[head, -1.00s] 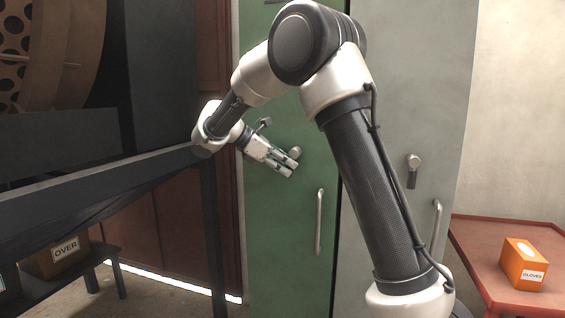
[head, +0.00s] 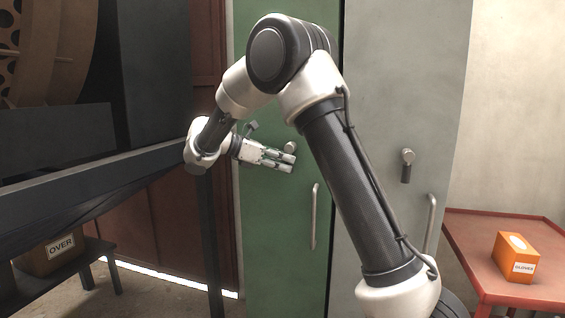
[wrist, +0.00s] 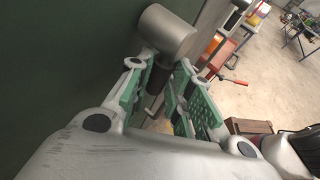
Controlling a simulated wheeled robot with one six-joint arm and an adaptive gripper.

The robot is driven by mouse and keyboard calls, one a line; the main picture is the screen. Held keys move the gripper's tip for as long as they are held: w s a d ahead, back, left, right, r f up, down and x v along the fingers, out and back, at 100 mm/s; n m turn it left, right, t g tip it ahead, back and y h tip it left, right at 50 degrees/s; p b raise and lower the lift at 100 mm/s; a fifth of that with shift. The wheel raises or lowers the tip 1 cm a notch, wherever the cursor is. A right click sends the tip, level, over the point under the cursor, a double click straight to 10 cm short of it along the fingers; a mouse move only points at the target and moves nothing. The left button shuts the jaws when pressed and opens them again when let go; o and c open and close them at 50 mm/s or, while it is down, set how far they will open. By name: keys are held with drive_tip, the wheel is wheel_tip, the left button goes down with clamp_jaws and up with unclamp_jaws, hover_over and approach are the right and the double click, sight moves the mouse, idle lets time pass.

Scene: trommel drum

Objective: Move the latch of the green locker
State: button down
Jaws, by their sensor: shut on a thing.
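The green locker (head: 277,215) stands upright in the middle of the head view with its door closed. Its latch has a round metal knob (head: 290,147), which also shows as a large grey cylinder in the wrist view (wrist: 166,32). A dark latch lever (wrist: 159,76) extends from the knob between my fingers. My gripper (head: 285,160) reaches in from the left, nearly level, just below the knob. It is shut on the lever, most of which the fingers hide in the head view.
The green door's vertical handle (head: 315,216) is below right of the latch. A grey locker (head: 385,80) with its own latch (head: 407,165) adjoins on the right. A dark sloped beam (head: 90,200) lies left, near my wrist.

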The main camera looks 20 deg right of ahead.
drive_tip(key=c, duration=1.6)
unclamp_jaws()
drive_tip(key=shift+o, duration=0.2)
drive_tip(key=v, duration=1.2)
drive_tip(key=shift+f, duration=0.1)
